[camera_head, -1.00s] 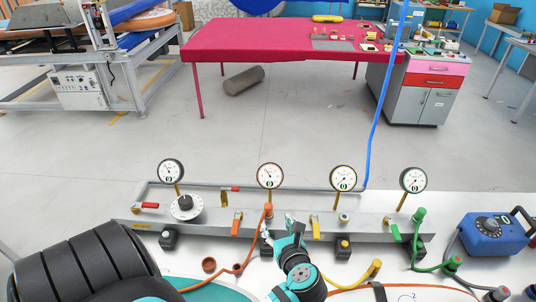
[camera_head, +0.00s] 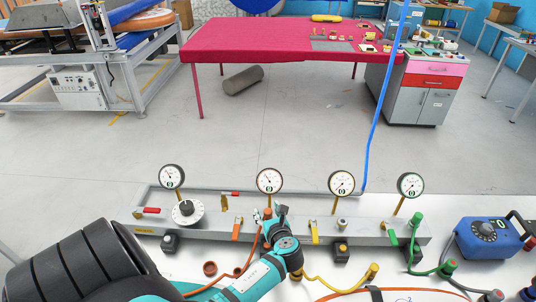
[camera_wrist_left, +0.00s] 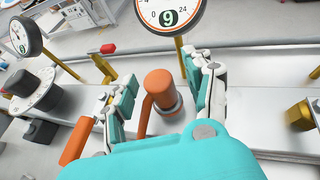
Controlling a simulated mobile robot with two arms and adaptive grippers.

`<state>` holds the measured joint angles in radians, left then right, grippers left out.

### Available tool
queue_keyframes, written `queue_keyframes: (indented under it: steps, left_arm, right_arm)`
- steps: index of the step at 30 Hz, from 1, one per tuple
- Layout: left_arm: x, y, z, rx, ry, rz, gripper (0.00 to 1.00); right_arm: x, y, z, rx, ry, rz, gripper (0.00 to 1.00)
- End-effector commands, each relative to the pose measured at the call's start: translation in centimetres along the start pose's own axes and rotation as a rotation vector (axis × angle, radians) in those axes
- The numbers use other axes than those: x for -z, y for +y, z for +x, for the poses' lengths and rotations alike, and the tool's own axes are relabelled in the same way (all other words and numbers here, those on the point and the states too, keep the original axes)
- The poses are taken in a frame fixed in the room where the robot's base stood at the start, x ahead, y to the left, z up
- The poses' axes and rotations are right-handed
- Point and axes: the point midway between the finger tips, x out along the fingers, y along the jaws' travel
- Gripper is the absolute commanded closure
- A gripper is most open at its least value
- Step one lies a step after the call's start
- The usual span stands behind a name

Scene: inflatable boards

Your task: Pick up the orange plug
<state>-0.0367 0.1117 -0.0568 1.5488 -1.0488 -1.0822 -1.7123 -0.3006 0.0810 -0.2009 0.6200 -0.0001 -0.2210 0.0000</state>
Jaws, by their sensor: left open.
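The orange plug (camera_wrist_left: 160,88) stands upright on the grey manifold bar (camera_wrist_left: 235,125) in the left wrist view, below a gauge. In the head view the plug (camera_head: 267,212) shows only partly, behind my left gripper. My left gripper (camera_head: 268,214) is open. In the left wrist view its two fingers (camera_wrist_left: 158,95) stand on either side of the plug, with a gap visible on the left side. The right finger is close to the plug; I cannot tell whether it touches. My right gripper does not show.
Pressure gauges (camera_head: 269,181) stand along the bar. An orange valve lever (camera_head: 236,229) and a yellow one (camera_head: 314,232) flank my gripper. A green plug (camera_head: 416,221) is at the right end. A blue pump box (camera_head: 490,238) stands further right. Hoses lie in front.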

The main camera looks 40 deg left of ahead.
Motion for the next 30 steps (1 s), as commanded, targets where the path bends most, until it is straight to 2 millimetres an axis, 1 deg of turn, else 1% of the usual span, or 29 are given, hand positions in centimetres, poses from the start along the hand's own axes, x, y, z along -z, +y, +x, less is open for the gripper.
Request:
queue_keyframes:
  steps: [4, 5, 16, 17, 30]
  left_arm:
    - [0.01, 0.0, -0.01, 0.0, 0.0, 0.0, 0.47]
    - [0.0, 0.0, -0.02, 0.0, 0.0, 0.0, 0.5]
    - [0.0, 0.0, -0.05, 0.0, -0.001, 0.0, 0.98]
    - [0.0, 0.0, -0.05, 0.0, -0.001, 0.0, 1.0]
    - [-0.1, 0.0, -0.08, 0.0, -0.001, 0.0, 1.0]
  right_arm:
    - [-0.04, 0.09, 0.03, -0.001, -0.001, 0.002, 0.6]
    - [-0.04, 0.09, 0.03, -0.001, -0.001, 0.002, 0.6]
    - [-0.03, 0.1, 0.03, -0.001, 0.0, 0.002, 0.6]
    - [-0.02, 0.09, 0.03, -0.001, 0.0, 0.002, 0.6]
    - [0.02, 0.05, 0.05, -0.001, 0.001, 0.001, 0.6]
